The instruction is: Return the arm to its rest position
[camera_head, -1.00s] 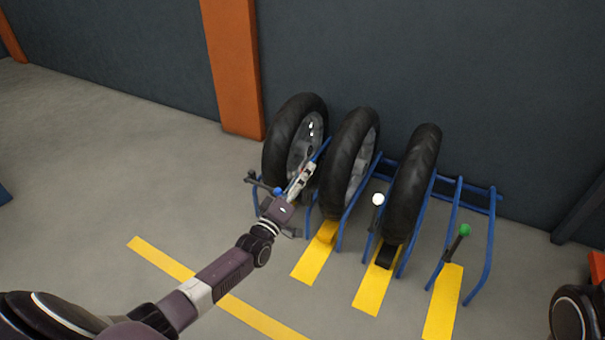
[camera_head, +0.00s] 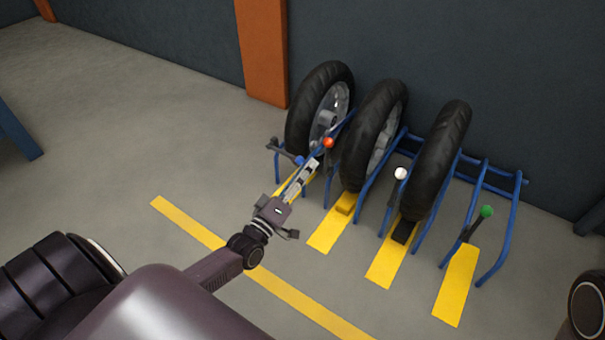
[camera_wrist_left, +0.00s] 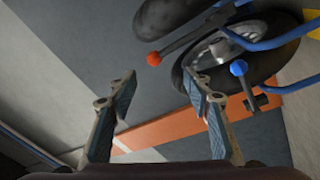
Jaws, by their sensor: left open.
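My left arm reaches in from the lower left of the head view. Its left gripper (camera_head: 308,172) is open and empty, in front of the leftmost tire (camera_head: 300,120) in the blue rack (camera_head: 507,222). The blue-knobbed lever (camera_head: 299,161) and the red-knobbed lever (camera_head: 328,142) show close to the fingers. In the left wrist view the two fingers (camera_wrist_left: 160,82) stand apart with nothing between them. There the red knob (camera_wrist_left: 153,59) is beyond the gap and the blue knob (camera_wrist_left: 239,68) is to the right. My right gripper is not in view.
The middle tire (camera_head: 368,130) and right tire (camera_head: 441,150) stand in the rack; the rightmost slot is empty. A white knob (camera_head: 400,173) and a green knob (camera_head: 487,211) stick up in front. An orange post (camera_head: 262,55) stands behind. Floor at the left is clear.

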